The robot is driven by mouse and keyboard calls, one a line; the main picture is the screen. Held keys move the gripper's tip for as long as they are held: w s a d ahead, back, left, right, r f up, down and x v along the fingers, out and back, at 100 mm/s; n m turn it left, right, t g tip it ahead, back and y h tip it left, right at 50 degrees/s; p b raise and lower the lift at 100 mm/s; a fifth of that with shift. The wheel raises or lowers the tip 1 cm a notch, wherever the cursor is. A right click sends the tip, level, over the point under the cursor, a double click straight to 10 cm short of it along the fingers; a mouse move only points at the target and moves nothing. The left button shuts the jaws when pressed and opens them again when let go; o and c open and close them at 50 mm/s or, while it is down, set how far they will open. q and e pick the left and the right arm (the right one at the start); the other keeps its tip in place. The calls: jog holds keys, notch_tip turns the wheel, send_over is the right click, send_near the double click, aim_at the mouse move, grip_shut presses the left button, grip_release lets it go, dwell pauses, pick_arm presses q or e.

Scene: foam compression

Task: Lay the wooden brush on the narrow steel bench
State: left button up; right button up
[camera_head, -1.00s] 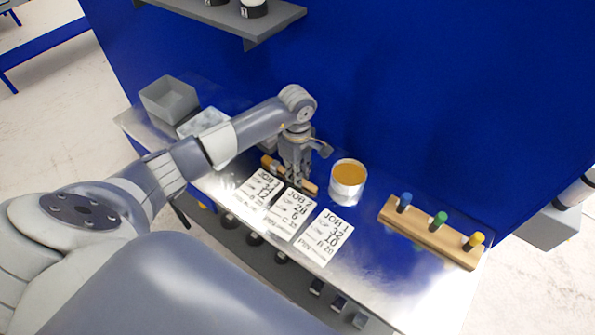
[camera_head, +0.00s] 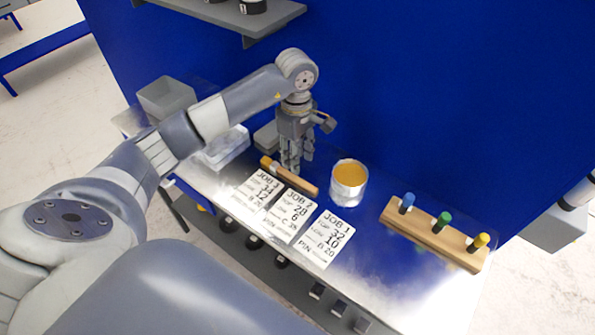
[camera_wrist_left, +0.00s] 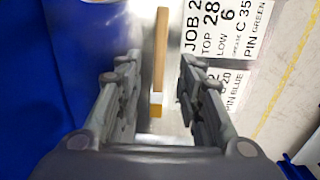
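The wooden brush (camera_head: 300,182) lies on the narrow steel bench (camera_head: 384,281), behind the job cards, with its yellow end to the left. The brush also shows in the left wrist view (camera_wrist_left: 160,60), between the fingers and apart from both. My left gripper (camera_head: 291,168) points down just above and behind the brush. In the left wrist view its fingers (camera_wrist_left: 158,75) are spread with nothing held. My right gripper is not in view.
A can with an amber top (camera_head: 348,183) stands just right of the brush. Printed job cards (camera_head: 288,215) lie in front. A wooden block with coloured pegs (camera_head: 432,235) is at the right. A grey bin (camera_head: 167,98) and a clear tray (camera_head: 222,148) are at the left.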

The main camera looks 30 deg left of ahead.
pick_arm(q)
notch_tip(320, 180, up, 5)
jog(key=shift+f+b, duration=0.1)
jog(key=shift+b, duration=0.35)
dwell(0.3)
